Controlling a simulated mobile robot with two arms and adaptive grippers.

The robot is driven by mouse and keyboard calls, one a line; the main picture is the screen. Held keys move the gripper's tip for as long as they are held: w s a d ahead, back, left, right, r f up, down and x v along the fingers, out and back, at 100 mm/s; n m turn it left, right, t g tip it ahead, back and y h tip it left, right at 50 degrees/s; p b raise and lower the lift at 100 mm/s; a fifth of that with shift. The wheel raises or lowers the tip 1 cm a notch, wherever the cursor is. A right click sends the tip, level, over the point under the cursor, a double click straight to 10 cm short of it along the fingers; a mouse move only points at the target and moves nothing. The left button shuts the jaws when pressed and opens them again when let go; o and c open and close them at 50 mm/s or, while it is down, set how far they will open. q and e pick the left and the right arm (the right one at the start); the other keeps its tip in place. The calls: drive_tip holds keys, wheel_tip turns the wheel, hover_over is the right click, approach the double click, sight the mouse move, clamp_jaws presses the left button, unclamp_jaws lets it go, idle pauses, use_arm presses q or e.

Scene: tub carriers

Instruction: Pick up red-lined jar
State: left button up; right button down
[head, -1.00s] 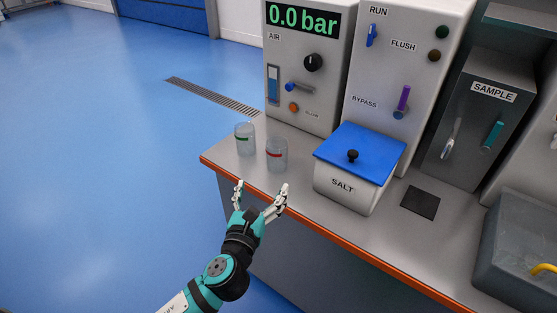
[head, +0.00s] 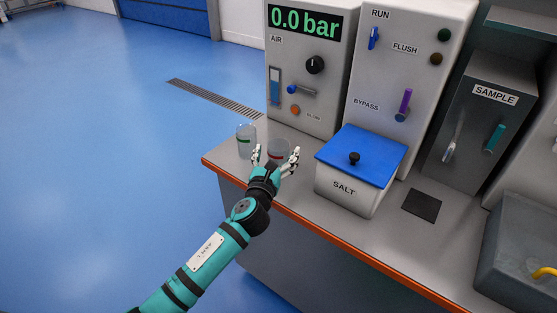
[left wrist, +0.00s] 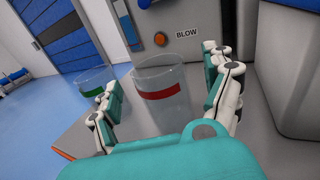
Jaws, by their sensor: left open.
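The red-lined jar (head: 279,149) is clear with a red band and stands upright on the grey counter (head: 290,193) near its front left. My left gripper (head: 277,156) is open at the jar, its fingers to either side in the head view, hiding the jar's lower part. In the left wrist view the red-lined jar (left wrist: 160,90) stands between the open fingers (left wrist: 160,92), with a visible gap on the right; whether the left finger touches it I cannot tell. A similar green-lined jar (head: 246,141) stands just left of it. My right gripper is out of view.
A white SALT tub (head: 345,190) with a blue lid stands close to the right of the gripper. The AIR panel (head: 300,110) rises behind the jars. The counter's orange edge (head: 333,239) runs along the front; a sink (head: 515,235) is at far right.

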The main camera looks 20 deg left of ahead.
use_arm(q)
drive_tip(key=w, duration=0.3)
drive_tip(key=shift+w+a+f, duration=0.1)
drive_tip(key=shift+a+f, duration=0.05)
drive_tip(key=shift+c, duration=0.4)
drive_tip(key=c, duration=1.1)
drive_tip(key=shift+c, duration=0.7)
